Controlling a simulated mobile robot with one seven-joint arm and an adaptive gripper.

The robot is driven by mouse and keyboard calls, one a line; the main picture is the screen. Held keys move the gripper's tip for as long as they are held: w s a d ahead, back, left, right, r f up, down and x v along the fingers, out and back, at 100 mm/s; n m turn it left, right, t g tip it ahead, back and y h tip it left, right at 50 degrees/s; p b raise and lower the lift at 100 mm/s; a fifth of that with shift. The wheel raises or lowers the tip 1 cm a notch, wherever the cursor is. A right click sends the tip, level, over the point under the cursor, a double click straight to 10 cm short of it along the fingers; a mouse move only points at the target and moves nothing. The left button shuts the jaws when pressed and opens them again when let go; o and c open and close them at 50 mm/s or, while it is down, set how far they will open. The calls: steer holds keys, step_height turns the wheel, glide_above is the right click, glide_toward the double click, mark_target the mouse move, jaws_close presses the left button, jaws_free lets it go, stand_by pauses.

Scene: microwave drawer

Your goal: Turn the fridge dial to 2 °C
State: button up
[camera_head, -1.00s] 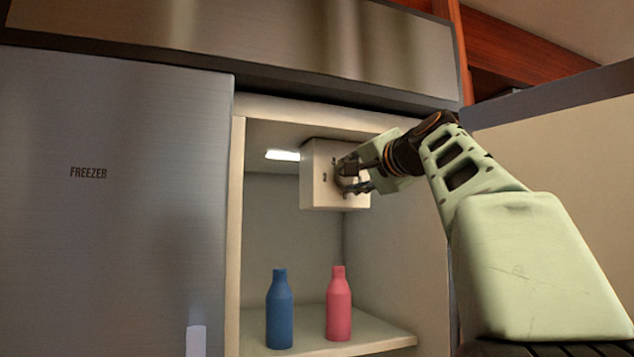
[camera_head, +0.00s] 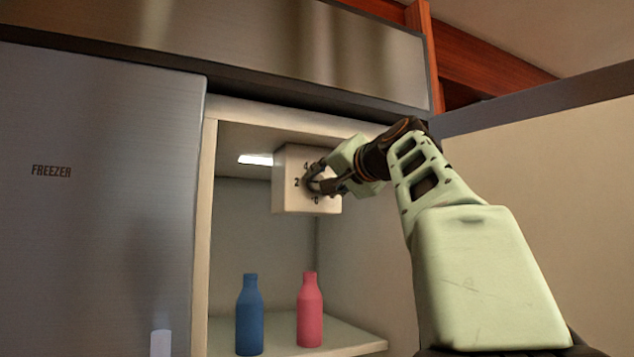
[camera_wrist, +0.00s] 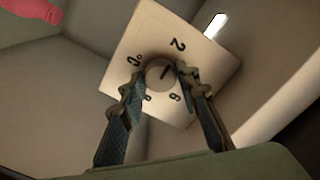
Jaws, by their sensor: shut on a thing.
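The fridge dial is a small round knob (camera_wrist: 160,74) on a cream control box (camera_head: 286,200) under the fridge ceiling. A short dark mark on the knob appears to point toward the 2. My gripper (camera_head: 320,182) reaches in from the right, with its fingers on both sides of the knob, shut on it. In the wrist view my gripper (camera_wrist: 160,80) hides part of the number ring.
A blue bottle (camera_head: 249,315) and a pink bottle (camera_head: 310,312) stand on the fridge shelf (camera_head: 345,340) below. A lit lamp (camera_head: 255,160) is left of the box. The freezer door (camera_head: 90,250) is on the left; a beige panel (camera_head: 520,200) is on the right.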

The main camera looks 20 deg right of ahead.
steer(key=o, duration=1.1)
steer(key=shift+o, duration=0.2)
steer(key=s, duration=0.7)
steer(key=shift+s+d, duration=0.15)
steer(key=shift+s, duration=0.1)
